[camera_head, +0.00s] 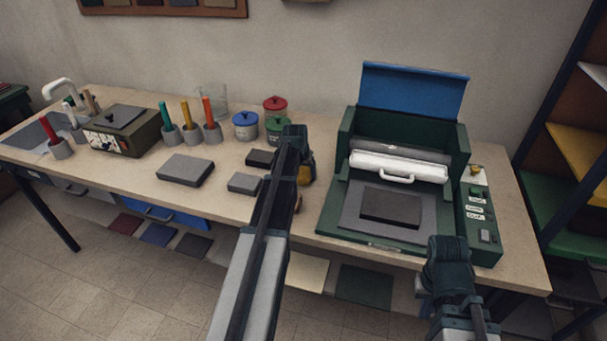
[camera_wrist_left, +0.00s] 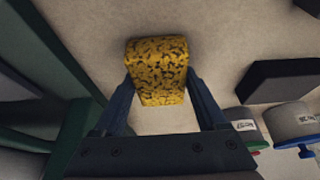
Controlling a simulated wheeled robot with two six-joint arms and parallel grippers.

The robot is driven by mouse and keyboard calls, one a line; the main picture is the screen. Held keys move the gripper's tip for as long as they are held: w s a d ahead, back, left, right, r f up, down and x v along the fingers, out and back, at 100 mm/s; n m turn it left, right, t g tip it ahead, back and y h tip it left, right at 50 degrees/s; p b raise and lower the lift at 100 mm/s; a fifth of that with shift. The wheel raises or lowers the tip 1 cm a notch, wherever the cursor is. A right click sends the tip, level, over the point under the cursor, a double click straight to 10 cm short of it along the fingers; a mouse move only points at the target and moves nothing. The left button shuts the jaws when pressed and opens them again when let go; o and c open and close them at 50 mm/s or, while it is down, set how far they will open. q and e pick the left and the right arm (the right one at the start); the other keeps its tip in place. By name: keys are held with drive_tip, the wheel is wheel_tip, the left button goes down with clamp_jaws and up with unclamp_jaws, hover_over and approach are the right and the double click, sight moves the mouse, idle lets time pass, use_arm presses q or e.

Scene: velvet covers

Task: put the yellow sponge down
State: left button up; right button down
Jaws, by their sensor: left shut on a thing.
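The yellow sponge (camera_wrist_left: 157,62), speckled with dark patches, is between the two fingers of my left gripper (camera_wrist_left: 160,88) in the left wrist view. The fingers are shut on its sides. In the head view my left arm hides most of the sponge (camera_head: 304,174); a bit of yellow shows to the right of my left gripper (camera_head: 293,150), over the worktable (camera_head: 228,211). I cannot tell whether the sponge touches the tabletop. My right gripper (camera_head: 447,262) is low at the right, in front of the green press; its fingers cannot be made out.
The green press (camera_head: 340,205) with a raised blue lid (camera_head: 412,92) stands right of the sponge. Dark and grey blocks (camera_head: 245,183) lie to the left. Lidded jars (camera_head: 246,126) stand behind. Cups with coloured handles (camera_head: 191,134) are farther left. Bare tabletop shows around the sponge.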

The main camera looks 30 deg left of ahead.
use_arm(q)
drive_tip(key=shift+f, duration=0.1)
drive_tip(key=shift+f, duration=0.15)
drive_tip(key=o, duration=1.1)
drive_tip(key=shift+o, duration=0.2)
drive_tip(key=shift+r, duration=0.2)
drive_tip(key=shift+r, duration=0.2)
drive_tip(key=p+v, duration=1.1)
drive_tip(key=shift+s+r, duration=0.2)
drive_tip(key=shift+r, duration=0.15)
